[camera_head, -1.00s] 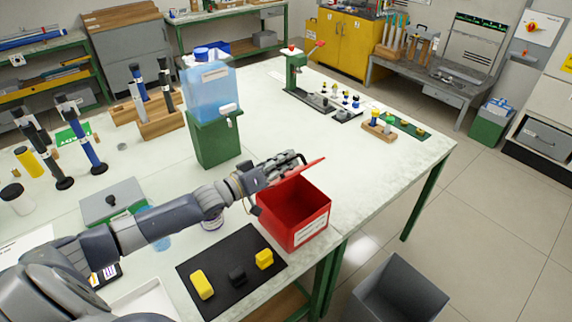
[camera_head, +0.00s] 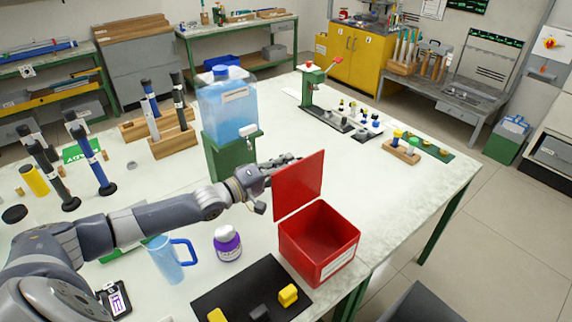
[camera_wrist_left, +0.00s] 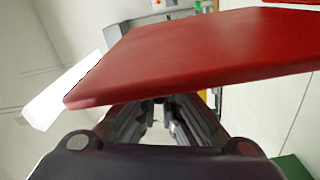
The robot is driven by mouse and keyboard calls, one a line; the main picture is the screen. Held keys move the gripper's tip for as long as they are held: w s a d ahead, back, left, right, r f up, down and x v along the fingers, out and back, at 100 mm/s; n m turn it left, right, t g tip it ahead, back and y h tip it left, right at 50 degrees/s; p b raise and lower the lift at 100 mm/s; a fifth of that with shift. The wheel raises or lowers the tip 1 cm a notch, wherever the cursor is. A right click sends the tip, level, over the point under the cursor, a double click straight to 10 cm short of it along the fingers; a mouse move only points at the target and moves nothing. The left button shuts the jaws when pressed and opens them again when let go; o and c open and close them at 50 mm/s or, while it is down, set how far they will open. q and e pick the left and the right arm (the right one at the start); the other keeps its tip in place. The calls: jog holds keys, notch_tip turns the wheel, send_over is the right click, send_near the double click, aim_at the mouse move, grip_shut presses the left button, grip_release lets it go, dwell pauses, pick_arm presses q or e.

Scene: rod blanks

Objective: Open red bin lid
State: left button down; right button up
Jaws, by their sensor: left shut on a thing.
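The red bin (camera_head: 322,247) stands on the white table near its front edge, with a white label on its front. Its red lid (camera_head: 299,186) is raised and stands roughly upright at the bin's left back side, so the empty-looking inside shows. My left gripper (camera_head: 287,163) is behind the lid, shut on it at its upper edge; the lid hides part of the fingers. In the left wrist view the red lid (camera_wrist_left: 190,55) fills the upper middle, in front of the fingers (camera_wrist_left: 170,118). My right gripper is not in view.
A blue water tank (camera_head: 227,105) on a green stand is behind my left arm. A black mat (camera_head: 235,290) with yellow and black blocks lies in front of the bin. The table right of the bin is clear.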

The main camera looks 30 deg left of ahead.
pick_arm(q)
jog(key=shift+w+a, duration=0.15)
jog(key=shift+a, duration=0.4)
jog(key=c, duration=1.8)
grip_release()
jog(key=shift+f, duration=0.1)
jog(key=shift+a+f, duration=0.1)
